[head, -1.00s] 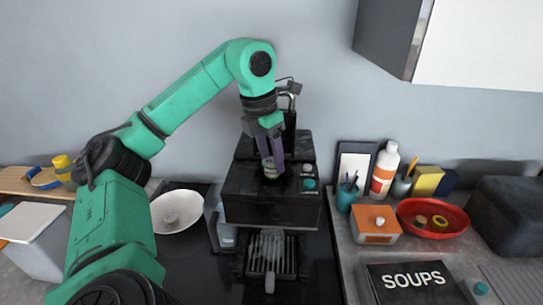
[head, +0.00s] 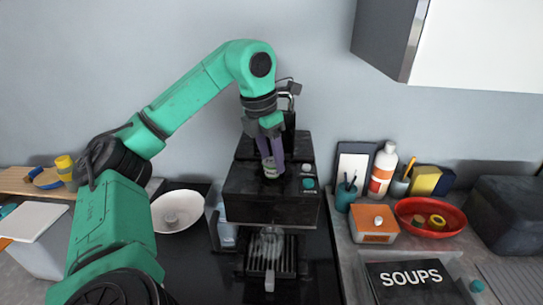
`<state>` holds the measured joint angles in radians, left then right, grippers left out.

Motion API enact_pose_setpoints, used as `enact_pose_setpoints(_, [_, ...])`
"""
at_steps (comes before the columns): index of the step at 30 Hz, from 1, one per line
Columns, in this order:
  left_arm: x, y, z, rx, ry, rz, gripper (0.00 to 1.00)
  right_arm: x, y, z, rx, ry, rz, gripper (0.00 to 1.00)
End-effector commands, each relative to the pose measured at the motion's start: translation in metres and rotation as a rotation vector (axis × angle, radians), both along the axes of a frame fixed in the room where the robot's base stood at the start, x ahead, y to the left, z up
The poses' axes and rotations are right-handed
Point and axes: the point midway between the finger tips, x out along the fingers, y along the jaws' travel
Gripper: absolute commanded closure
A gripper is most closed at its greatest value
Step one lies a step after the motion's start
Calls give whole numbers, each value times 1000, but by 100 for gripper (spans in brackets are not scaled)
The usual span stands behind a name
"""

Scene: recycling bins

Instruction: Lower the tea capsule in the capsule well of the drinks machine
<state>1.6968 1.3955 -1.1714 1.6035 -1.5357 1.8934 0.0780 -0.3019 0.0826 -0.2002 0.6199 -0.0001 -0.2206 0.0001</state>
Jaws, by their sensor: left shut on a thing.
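The drinks machine (head: 290,205) is black and stands in the middle of the head view on a dark counter. My left gripper (head: 270,168) points down over the top of the machine. It is shut on the tea capsule (head: 270,175), a small pale green thing between the fingertips. The capsule is at the dark capsule well in the machine's top; its lower part and most of the well are hidden, so I cannot tell how deep it sits. My right gripper does not show.
A clear glass (head: 268,242) stands on the machine's drip tray (head: 288,262). A white plate (head: 178,212) lies to the left. On the right are a teal pen cup (head: 346,195), an orange box (head: 374,228), a red bowl (head: 453,223) and a SOUPS book (head: 405,288).

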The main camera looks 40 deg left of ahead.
Motion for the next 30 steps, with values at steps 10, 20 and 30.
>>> enact_pose_setpoints(10, [0,0,0,0,0,1,69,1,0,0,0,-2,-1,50])
enact_pose_setpoints(20, [0,0,-8,0,0,1,69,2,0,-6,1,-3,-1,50])
enact_pose_setpoints(30, [0,0,-18,0,0,1,69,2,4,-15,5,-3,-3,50])
